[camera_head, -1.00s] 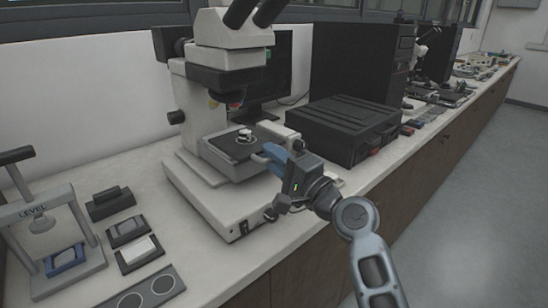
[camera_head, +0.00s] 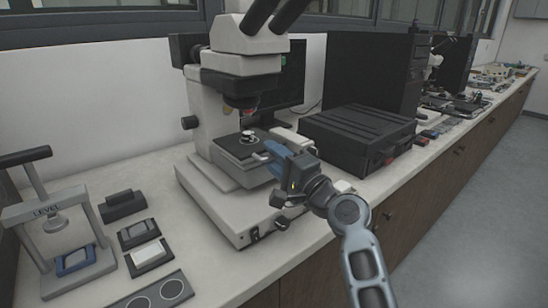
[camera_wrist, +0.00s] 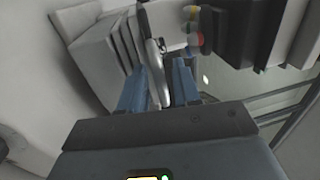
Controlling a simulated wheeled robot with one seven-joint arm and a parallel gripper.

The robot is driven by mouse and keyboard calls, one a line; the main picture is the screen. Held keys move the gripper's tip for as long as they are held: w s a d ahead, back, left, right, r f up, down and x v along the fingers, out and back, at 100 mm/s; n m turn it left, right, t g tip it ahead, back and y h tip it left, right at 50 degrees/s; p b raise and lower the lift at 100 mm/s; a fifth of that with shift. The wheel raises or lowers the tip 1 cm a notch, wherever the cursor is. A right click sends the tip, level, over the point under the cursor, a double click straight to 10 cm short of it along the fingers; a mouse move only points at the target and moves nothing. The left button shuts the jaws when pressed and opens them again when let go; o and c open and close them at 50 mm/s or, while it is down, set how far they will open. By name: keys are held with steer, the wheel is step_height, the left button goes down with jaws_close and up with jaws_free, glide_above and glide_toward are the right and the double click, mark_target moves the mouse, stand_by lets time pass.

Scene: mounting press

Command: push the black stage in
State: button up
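The black stage (camera_head: 229,147) is a flat dark plate on the white microscope (camera_head: 205,110), under its objectives. A small silver and white round piece (camera_head: 247,137) sits on it. My gripper (camera_head: 266,151), with blue fingers, is at the stage's right front edge. Contact cannot be told for sure. My gripper's body hides part of the stage's near right side.
A black case (camera_head: 357,135) stands close to the right of my gripper, with a monitor (camera_head: 290,85) behind the microscope. A levelling press (camera_head: 58,222) and small dark trays (camera_head: 137,232) lie at left. The counter in front of the microscope (camera_head: 262,268) is clear.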

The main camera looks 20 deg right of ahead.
steer(key=shift+s, duration=0.1)
steer(key=b+v, duration=0.1)
steer(key=v, duration=0.6)
steer(key=shift+s, duration=0.3)
steer(key=shift+d+f, duration=0.15)
steer(key=shift+f, duration=0.05)
steer(key=s+d+f+n+g+h, duration=0.1)
steer(key=s+d+f+n+h, duration=0.15)
steer(key=s+f, duration=0.7)
steer(key=s+d+f+n+g+h, duration=0.2)
steer(key=s+f+n+h, duration=0.3)
steer(key=s, duration=0.8)
steer(key=s+a+r+n, duration=0.1)
steer(key=s+a+n, duration=0.2)
steer(key=s, duration=0.8)
steer(key=s+a+r+n+g+y, duration=0.1)
steer(key=s+a+n, duration=0.2)
steer(key=s, duration=0.9)
steer(key=shift+r+n, duration=0.4)
steer(key=shift+n, duration=0.05)
